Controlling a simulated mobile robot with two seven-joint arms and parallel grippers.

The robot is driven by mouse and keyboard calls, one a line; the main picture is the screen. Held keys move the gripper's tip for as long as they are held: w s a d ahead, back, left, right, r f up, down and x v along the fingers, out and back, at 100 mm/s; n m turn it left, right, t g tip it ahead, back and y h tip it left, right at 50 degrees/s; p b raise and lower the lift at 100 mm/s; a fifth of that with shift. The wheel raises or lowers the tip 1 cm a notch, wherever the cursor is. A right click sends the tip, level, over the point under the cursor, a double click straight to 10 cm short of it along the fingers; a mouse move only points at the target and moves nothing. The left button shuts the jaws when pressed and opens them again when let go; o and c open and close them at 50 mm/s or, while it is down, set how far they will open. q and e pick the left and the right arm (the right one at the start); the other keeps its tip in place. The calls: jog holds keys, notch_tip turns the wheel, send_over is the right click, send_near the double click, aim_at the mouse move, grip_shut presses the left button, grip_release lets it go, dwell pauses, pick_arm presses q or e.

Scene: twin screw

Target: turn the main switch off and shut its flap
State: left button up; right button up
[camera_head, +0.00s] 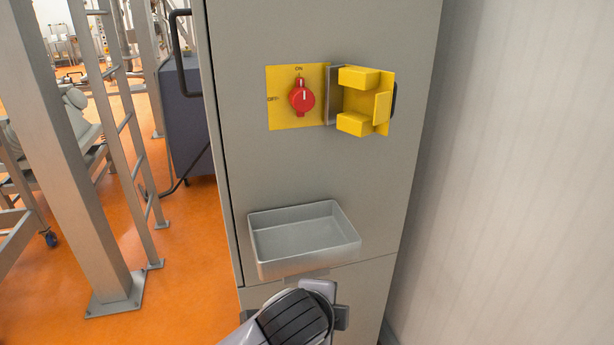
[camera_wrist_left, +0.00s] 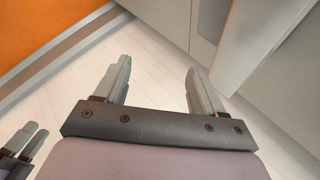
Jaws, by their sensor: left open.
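The main switch (camera_head: 302,97) is a red rotary knob on a yellow plate on the grey cabinet front. Its white mark points up towards ON; OFF is printed at the left. The yellow flap (camera_head: 362,102) stands open to the right of the knob, its hollow inner side showing. My left gripper (camera_wrist_left: 158,65) is open and empty in the left wrist view, above a pale floor. My other gripper (camera_wrist_left: 26,140) shows small at the lower left of that view; its opening is unclear. In the head view, one of my wrists is at the bottom, well below the switch.
A grey open tray (camera_head: 305,235) sticks out from the cabinet (camera_head: 318,30) below the switch and looks empty. A pale wall (camera_head: 510,170) is close on the right. A metal post and ladder (camera_head: 128,125) stand at the left on orange floor. The space before the switch is clear.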

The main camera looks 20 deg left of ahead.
pick_arm(q)
jog(key=w+a+r+m+t+y, duration=0.1)
jog(key=w+r+m+t+y, duration=0.45)
jog(key=r, duration=1.15)
jog(key=m+t+y, duration=0.1)
jog(key=m+y, duration=0.4)
send_near(304, 101)
jog(key=w, duration=0.1)
jog(key=shift+n, duration=0.25)
jog(key=p+x, duration=0.1)
jog(key=x, duration=0.5)
jog(key=shift+a+r+p, duration=0.1)
jog(key=shift+a+p, duration=0.25)
jog(key=shift+w+a, duration=0.35)
jog(key=shift+w, duration=0.15)
jog(key=c, duration=1.1)
jog(key=shift+o, duration=0.2)
